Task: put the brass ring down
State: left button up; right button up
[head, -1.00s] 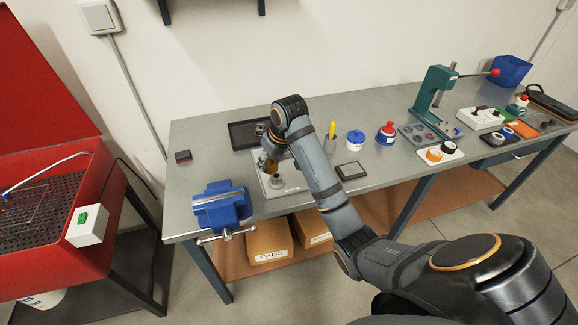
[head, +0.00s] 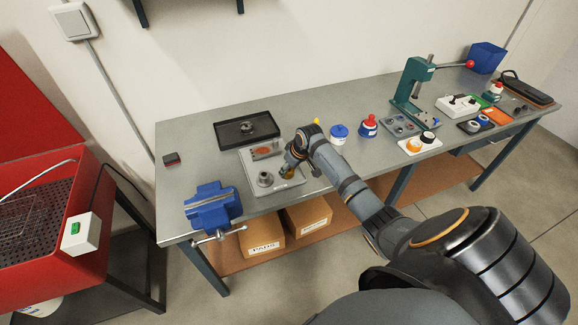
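The small brass ring (head: 287,173) shows at the fingertips of my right gripper (head: 289,166), low over the right part of a light grey plate (head: 296,183) on the bench. The gripper appears shut on it, though the fingers are small and partly hidden by the wrist. I cannot tell whether the ring touches the plate. A grey round fitting (head: 265,179) stands on the plate, just left of the ring. My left gripper is out of view.
A blue vise (head: 212,205) is at the bench's front left. A black tray (head: 230,142) with a dark round part lies behind the plate. Blue-lidded jar (head: 338,134), red-topped bottle (head: 369,126) and green press (head: 412,85) stand to the right. The bench's left end is mostly clear.

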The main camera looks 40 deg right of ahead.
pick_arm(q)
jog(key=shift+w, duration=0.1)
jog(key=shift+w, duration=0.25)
pick_arm(e)
jog(key=o, duration=1.4)
pick_arm(q)
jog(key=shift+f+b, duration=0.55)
jog(key=shift+b, duration=0.1)
pick_arm(e)
jog(key=v, duration=1.2)
